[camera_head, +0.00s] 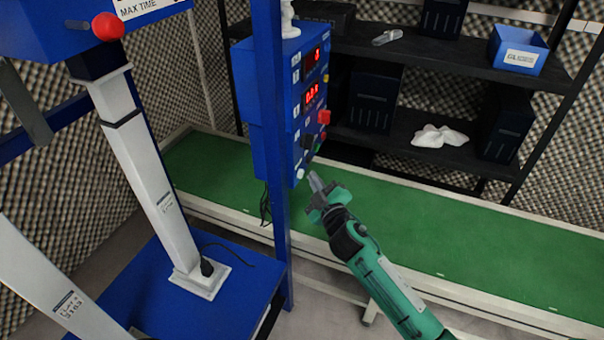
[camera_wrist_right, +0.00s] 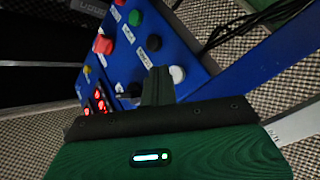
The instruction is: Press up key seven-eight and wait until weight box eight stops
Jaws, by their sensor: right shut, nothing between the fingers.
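A blue control box (camera_head: 287,95) carries red lit displays (camera_head: 312,78) and several buttons on its right face. In the right wrist view its blue panel (camera_wrist_right: 195,45) shows a red button (camera_wrist_right: 103,45), a green button (camera_wrist_right: 135,17), black buttons (camera_wrist_right: 153,42) and a white button (camera_wrist_right: 177,74). Labels are too small to read, so I cannot tell which is key seven-eight. My right gripper (camera_head: 314,180) is shut and empty, just below the panel's lower end, its tips beside the white button; contact is unclear. I cannot identify weight box eight. My left gripper is out of view.
A blue upright post (camera_head: 276,200) stands left of my right gripper. A green conveyor belt (camera_head: 440,225) runs behind it. Dark shelves (camera_head: 425,52) hold a blue bin (camera_head: 518,50). At left, a white column (camera_head: 155,180) stands on a blue base.

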